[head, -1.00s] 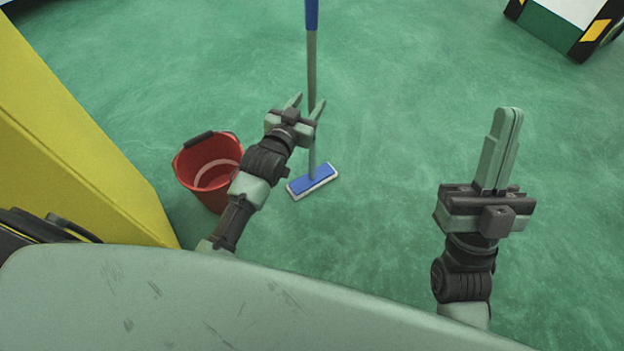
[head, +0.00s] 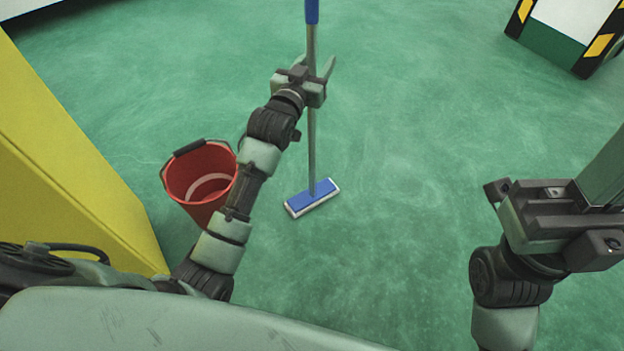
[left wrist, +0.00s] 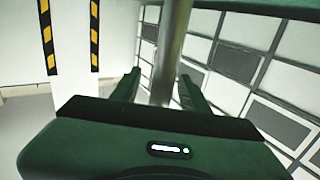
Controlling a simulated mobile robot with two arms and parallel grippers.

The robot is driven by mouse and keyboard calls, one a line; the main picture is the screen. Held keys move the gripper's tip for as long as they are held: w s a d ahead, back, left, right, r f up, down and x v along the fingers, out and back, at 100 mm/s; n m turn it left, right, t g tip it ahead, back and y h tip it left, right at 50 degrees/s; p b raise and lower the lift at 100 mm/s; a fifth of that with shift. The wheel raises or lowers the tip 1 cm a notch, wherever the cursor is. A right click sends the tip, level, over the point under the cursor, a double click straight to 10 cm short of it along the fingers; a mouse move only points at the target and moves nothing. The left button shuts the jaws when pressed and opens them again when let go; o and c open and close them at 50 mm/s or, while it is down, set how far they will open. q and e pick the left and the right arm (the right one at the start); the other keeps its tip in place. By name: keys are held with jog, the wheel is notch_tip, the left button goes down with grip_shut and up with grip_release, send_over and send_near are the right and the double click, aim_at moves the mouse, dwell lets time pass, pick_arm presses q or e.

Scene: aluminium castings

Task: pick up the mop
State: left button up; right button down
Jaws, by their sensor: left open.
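The mop stands upright, with a grey pole (head: 312,150), a blue upper grip (head: 312,12) and a flat blue head with a white edge (head: 312,197) on the floor. My left gripper (head: 319,66) is open at the pole, well above the mop head. In the left wrist view the pole (left wrist: 168,55) stands between the two spread fingers (left wrist: 160,78); I cannot tell whether either touches it. My right gripper (head: 603,172) is at the right edge, away from the mop, its fingertips cut off by the frame.
A red bucket (head: 200,180) stands on the floor left of the mop head, beside my left arm. A yellow block (head: 70,150) rises at the left. A white and green structure with black-yellow stripes (head: 560,45) is at the top right. The green floor between is clear.

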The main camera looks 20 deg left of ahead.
pick_arm(q)
grip_shut()
dwell(1.4)
jog(key=shift+r, duration=0.2)
